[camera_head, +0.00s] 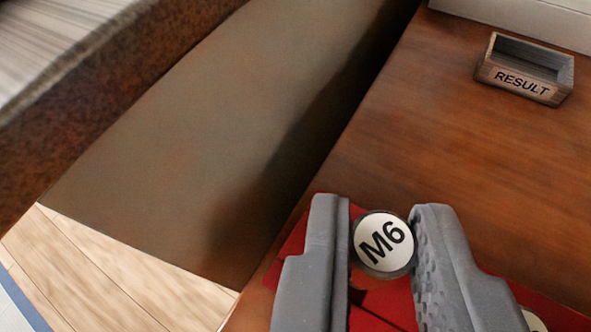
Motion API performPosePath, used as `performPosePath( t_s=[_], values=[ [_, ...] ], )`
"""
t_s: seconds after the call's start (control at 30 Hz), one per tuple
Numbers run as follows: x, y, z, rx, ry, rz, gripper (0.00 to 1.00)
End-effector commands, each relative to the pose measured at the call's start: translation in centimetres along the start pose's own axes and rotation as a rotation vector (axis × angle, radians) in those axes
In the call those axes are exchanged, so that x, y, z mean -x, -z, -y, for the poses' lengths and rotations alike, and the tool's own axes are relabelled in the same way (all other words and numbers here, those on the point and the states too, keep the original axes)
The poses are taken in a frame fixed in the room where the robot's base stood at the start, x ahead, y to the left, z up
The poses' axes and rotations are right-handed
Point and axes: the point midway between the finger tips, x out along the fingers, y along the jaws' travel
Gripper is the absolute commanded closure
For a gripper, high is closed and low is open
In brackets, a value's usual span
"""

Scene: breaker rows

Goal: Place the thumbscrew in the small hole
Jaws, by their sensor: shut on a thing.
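The thumbscrew (384,243) has a round white top marked "M6" and a dark rim. It sits between the two grey fingers of my gripper (380,214), near the fingertips. My gripper is shut on it, at the lower middle of the head view. Its top faces the camera, and its shaft is hidden below the head. I cannot see a small hole in this view.
A red mat (392,303) lies on the brown wooden table (450,130) beneath my gripper. Part of another round pale piece (534,322) shows at the bottom right. The wood between is clear.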

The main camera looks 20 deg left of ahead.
Motion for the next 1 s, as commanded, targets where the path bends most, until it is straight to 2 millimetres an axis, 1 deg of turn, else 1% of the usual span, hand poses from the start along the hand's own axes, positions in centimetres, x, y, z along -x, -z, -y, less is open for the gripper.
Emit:
performPosePath(
  t_s=[0.1, 0.23, 0.5, 0.87, 0.9, 0.93, 0.97, 1.0],
  values=[
    [-0.7, 0.2, 0.5, 0.001, 0.000, 0.001, 1.00],
    [-1.1, 0.0, 0.7, 0.002, -0.001, 0.001, 1.00],
    [-2.6, -2.9, 0.6, 0.003, -0.002, 0.001, 1.00],
    [-2.7, -2.9, 0.5, 0.001, -0.002, 0.001, 1.00],
    [-2.7, -2.9, 0.5, 0.000, -0.002, 0.000, 0.72],
    [-2.7, -2.9, 0.5, 0.000, -0.002, 0.000, 0.64],
    [-2.7, -2.9, 0.5, 0.000, -0.002, 0.000, 0.62],
    [-2.7, -2.9, 0.5, 0.000, -0.002, 0.000, 0.62]
  ],
)
